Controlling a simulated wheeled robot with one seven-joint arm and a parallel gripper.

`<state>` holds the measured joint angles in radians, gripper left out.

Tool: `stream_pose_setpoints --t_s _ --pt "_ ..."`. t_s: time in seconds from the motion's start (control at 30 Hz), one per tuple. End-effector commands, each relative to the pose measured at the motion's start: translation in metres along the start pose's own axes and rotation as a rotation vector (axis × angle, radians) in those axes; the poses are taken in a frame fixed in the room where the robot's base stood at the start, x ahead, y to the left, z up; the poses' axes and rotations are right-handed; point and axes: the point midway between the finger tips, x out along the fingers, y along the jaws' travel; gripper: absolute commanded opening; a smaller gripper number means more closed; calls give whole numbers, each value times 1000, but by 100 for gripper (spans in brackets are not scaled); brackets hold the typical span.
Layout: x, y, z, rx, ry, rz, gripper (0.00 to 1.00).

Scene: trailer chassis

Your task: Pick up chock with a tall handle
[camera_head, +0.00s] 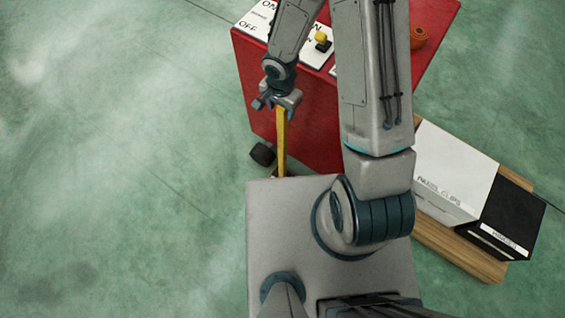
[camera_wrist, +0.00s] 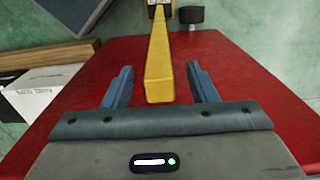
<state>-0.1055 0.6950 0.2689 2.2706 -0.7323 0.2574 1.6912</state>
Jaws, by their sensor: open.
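The chock's tall yellow handle (camera_head: 282,140) stands upright in front of the red box in the head view; its lower end is hidden behind my base. In the wrist view the yellow handle (camera_wrist: 160,65) runs from the top edge down to between my fingers, with the chock's base small and partly cut off at the top. My gripper (camera_head: 277,101) is at the handle's upper end. In the wrist view my gripper (camera_wrist: 160,85) is open, one finger on each side of the handle, with a gap visible on both sides.
A white box (camera_head: 455,165) and a black box (camera_head: 507,215) sit on a wooden pallet (camera_head: 455,250) at right. The green floor at left is clear.

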Motion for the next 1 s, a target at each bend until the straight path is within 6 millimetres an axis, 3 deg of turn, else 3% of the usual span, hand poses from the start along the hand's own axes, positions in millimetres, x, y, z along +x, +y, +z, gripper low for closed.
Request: stream_pose_setpoints --t_s 0.3,0.63,0.67,0.83,1.0 --pt "38 2 -6 -1 -1 1 53" --pt "43 2 -6 1 0 0 53" --pt "43 2 -6 1 0 0 47" --pt "43 2 -6 1 0 0 0" --pt "43 2 -6 1 0 0 0"
